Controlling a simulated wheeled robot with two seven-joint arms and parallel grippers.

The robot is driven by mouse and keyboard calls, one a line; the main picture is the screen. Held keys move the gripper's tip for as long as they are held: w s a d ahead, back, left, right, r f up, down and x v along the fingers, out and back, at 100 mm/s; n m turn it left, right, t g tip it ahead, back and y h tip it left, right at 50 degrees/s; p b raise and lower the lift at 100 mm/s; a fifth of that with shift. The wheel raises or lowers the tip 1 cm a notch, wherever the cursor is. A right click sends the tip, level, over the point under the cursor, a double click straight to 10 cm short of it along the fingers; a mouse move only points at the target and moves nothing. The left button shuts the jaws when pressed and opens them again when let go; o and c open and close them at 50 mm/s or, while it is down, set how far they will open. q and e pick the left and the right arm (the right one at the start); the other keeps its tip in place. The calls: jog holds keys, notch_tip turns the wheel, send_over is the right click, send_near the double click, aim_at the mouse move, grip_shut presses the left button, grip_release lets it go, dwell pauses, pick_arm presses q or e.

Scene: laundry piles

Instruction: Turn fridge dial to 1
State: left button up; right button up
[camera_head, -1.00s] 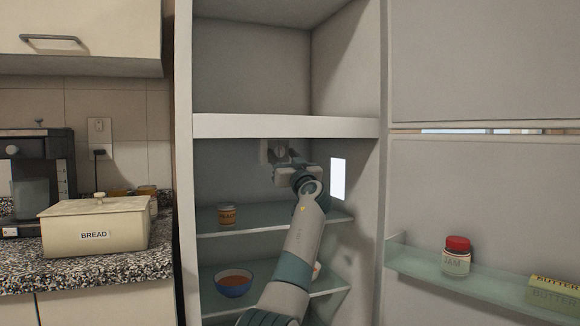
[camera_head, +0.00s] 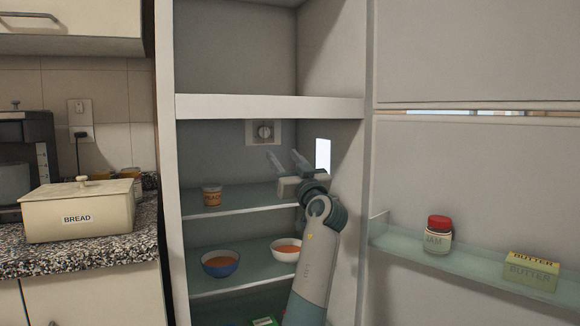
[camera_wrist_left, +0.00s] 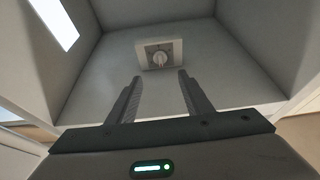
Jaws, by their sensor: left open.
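The fridge dial (camera_head: 264,131) is a small round knob on a pale square plate on the fridge's back wall, just under the shelf between the compartments. It also shows in the left wrist view (camera_wrist_left: 159,59), beyond and between the fingers; its markings are too small to read. My left gripper (camera_head: 287,160) is inside the fridge, below and slightly right of the dial in the head view. It is open and empty, its fingers apart from the dial. In the left wrist view my left gripper (camera_wrist_left: 157,78) points toward the dial. My right gripper is not in view.
Glass shelves (camera_head: 240,203) hold an orange jar (camera_head: 212,196), a blue bowl (camera_head: 220,265) and a white bowl (camera_head: 287,249). A lit panel (camera_head: 323,156) is on the right inner wall. The open door at right holds a jam jar (camera_head: 438,236) and butter (camera_head: 531,271).

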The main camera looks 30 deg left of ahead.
pick_arm(q)
jog(key=shift+v, duration=1.95)
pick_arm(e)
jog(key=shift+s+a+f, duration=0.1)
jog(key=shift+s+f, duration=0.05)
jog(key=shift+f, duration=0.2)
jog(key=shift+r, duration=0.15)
